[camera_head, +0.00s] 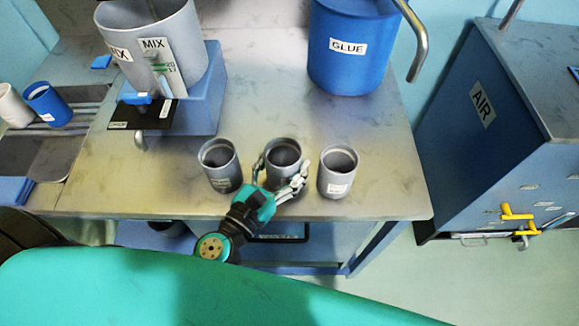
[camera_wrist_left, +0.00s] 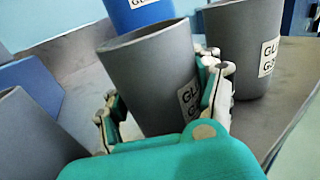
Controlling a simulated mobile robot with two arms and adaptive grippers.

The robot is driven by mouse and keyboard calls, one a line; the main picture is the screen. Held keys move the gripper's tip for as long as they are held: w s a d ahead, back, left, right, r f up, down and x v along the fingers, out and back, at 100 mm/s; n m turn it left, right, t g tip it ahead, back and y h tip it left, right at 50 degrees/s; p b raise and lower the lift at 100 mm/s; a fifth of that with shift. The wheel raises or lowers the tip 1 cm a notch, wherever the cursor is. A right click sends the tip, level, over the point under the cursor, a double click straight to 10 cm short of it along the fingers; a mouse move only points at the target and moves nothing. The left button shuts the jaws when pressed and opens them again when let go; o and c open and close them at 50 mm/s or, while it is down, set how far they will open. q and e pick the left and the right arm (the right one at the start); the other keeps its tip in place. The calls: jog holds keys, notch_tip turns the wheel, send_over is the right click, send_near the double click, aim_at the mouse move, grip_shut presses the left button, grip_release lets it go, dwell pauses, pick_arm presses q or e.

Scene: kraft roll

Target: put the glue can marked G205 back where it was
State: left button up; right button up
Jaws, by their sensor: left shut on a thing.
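Three grey cans stand in a row near the front edge of the metal table (camera_head: 120,190) in the head view. My left gripper (camera_head: 281,172) is shut on the middle can (camera_head: 284,151), with a finger on either side of it. This held can (camera_wrist_left: 150,75) looks upright, and its label is partly covered by a finger in the left wrist view. The left can (camera_head: 220,164) and the right can (camera_head: 338,172) stand apart from it. The right can's label (camera_wrist_left: 269,56) starts with "GL", but the full numbers cannot be read. My right gripper is not in view.
A blue GLUE tank (camera_head: 347,60) with a bent pipe stands at the back. A grey MIX vessel (camera_head: 185,30) on a blue base (camera_head: 200,112) stands at the left. A blue AIR cabinet (camera_head: 490,120) is at the right.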

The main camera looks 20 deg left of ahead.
pick_arm(q)
jog(key=shift+s+a+r, duration=0.1)
jog(key=shift+a, duration=0.15)
jog(key=o, duration=1.4)
jog(key=shift+f, duration=0.2)
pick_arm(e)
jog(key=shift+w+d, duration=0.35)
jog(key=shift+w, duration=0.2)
